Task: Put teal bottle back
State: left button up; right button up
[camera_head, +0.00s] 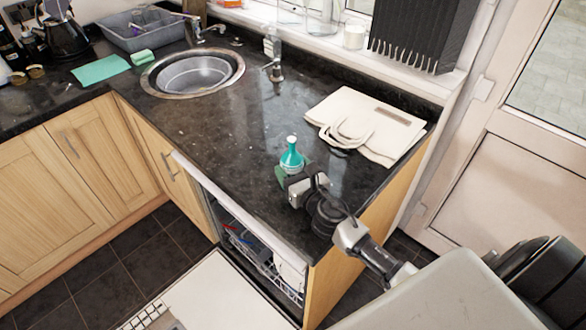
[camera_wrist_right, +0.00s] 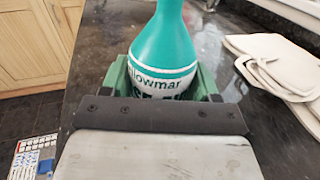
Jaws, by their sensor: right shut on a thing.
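The teal bottle (camera_head: 291,158) is upright over the dark granite worktop in the head view, with a white cap and a narrow neck. In the right wrist view the bottle (camera_wrist_right: 165,45) shows a white label band with dark letters; its top is cut off. My right gripper (camera_head: 290,174) is shut on the bottle's lower body, with its green fingers (camera_wrist_right: 118,78) on either side. The bottle's base is hidden by the gripper, so I cannot tell whether it touches the worktop. My left gripper is not in view.
A cream bag (camera_head: 370,122) lies flat on the worktop (camera_head: 225,130) to the right. A round sink (camera_head: 193,73), a clear soap bottle (camera_head: 273,52) and a grey basin (camera_head: 140,30) are farther back. The dishwasher (camera_head: 250,245) below the front edge is open. The middle worktop is clear.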

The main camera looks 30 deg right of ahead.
jog(key=o, duration=1.1)
jog(key=shift+r+p, duration=0.15)
jog(key=shift+p, duration=0.15)
jog(key=s+b, duration=0.1)
jog(key=s, duration=0.4)
jog(key=s+b, duration=0.1)
jog(key=s, duration=0.4)
jog(key=shift+s+d+f, duration=0.1)
jog(key=shift+s+f, duration=0.1)
jog(key=shift+s, duration=0.1)
jog(key=shift+s+r+b, duration=0.15)
jog(key=shift+s+b, duration=0.2)
jog(key=shift+s, duration=0.4)
